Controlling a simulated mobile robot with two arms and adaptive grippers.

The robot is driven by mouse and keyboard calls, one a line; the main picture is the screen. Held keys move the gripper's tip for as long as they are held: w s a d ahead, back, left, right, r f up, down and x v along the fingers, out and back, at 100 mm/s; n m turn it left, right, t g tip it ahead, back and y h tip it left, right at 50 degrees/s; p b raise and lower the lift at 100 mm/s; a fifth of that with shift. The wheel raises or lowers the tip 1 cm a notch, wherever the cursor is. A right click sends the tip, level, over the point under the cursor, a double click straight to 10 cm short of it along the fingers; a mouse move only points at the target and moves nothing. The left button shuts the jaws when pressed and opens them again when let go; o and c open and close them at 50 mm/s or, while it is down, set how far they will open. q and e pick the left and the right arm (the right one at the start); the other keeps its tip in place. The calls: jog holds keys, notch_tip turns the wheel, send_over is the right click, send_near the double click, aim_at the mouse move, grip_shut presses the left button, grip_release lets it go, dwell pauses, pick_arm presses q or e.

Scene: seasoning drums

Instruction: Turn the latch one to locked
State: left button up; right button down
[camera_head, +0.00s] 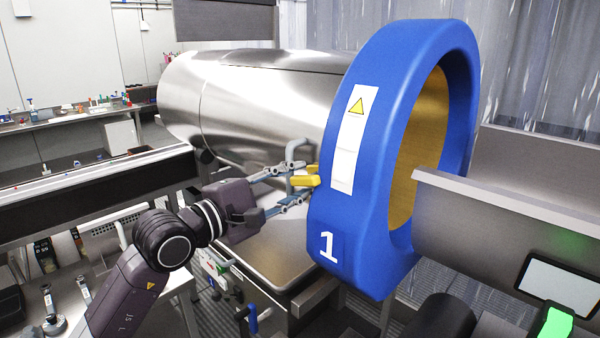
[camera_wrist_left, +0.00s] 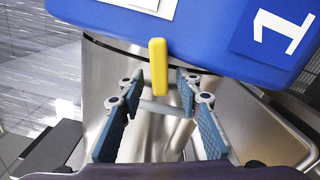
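The latch has a yellow handle (camera_head: 305,181) on a grey bent bar (camera_head: 297,152), beside the rim of the blue drum ring (camera_head: 335,215) marked 1. My left gripper (camera_head: 300,186) reaches in from the left, its two fingers apart, one above and one below the handle's level. In the left wrist view the yellow handle (camera_wrist_left: 158,66) stands between and just beyond the open fingertips (camera_wrist_left: 155,90). I see no clear contact; the grey bar (camera_wrist_left: 163,107) crosses between the fingers. My right gripper is not in view.
The shiny steel drum (camera_head: 255,95) lies behind the latch. A steel chute (camera_head: 520,205) enters the ring's opening from the right. A screen with a green light (camera_head: 558,290) stands at the lower right. A dark conveyor rail (camera_head: 100,185) runs at the left.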

pick_arm(q)
jog(key=shift+w+d, duration=0.5)
grip_shut()
jog(key=shift+f+b, duration=0.2)
jog(key=shift+b, duration=0.1)
jog(key=m+b, duration=0.3)
jog(key=b, duration=0.3)
jog(key=shift+r, duration=0.15)
jog(key=shift+r+m+b, duration=0.2)
jog(key=shift+m+b, duration=0.2)
jog(key=shift+b, duration=0.15)
grip_release()
jog(key=shift+r, duration=0.1)
